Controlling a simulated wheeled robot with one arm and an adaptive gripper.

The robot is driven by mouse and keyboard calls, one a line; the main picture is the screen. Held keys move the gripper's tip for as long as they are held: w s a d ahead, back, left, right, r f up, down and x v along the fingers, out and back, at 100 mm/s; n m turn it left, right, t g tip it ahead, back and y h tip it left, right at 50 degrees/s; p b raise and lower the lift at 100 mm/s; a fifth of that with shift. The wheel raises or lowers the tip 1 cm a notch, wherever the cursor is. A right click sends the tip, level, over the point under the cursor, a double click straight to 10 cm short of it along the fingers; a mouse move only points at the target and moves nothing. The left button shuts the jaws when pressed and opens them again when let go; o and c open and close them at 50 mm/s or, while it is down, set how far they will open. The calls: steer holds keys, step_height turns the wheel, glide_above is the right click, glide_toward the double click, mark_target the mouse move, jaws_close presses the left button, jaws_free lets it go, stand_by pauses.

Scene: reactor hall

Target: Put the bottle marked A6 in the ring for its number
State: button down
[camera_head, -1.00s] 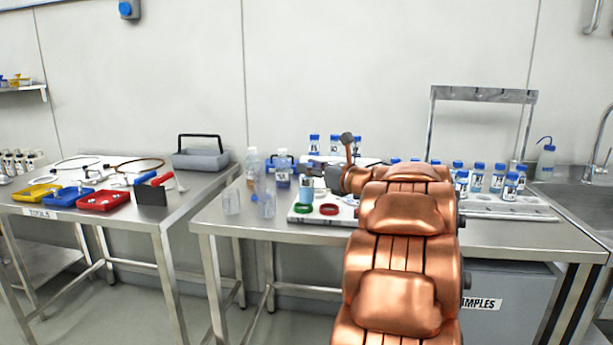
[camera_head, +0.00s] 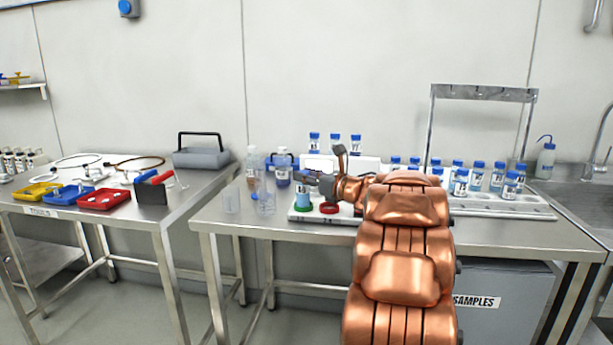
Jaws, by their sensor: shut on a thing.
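My gripper (camera_head: 305,182) is shut on a small bottle (camera_head: 302,199) with light blue contents, holding it upright near its top. Its cap is hidden by the gripper and its mark is too small to read. The bottle's base is at the green ring (camera_head: 298,209) on the white board (camera_head: 342,219). I cannot tell whether it rests on the board or hangs just above it. A red ring (camera_head: 329,208) lies just right of the green one. My arm hides the right part of the board and any ring there. Ring numbers are not readable.
Clear beakers (camera_head: 232,202) and bottles (camera_head: 283,169) stand left of and behind the board. Several blue-capped bottles stand in a rack (camera_head: 487,209) on the right. Three more (camera_head: 314,142) stand higher at the back. The bench front at left is free.

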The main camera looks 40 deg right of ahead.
steer(key=shift+f, duration=0.1)
steer(key=c, duration=0.8)
jaws_free()
steer(key=shift+r, duration=0.25)
steer(key=s+b, duration=0.1)
steer(key=s, duration=1.1)
steer(key=shift+d+f, duration=0.1)
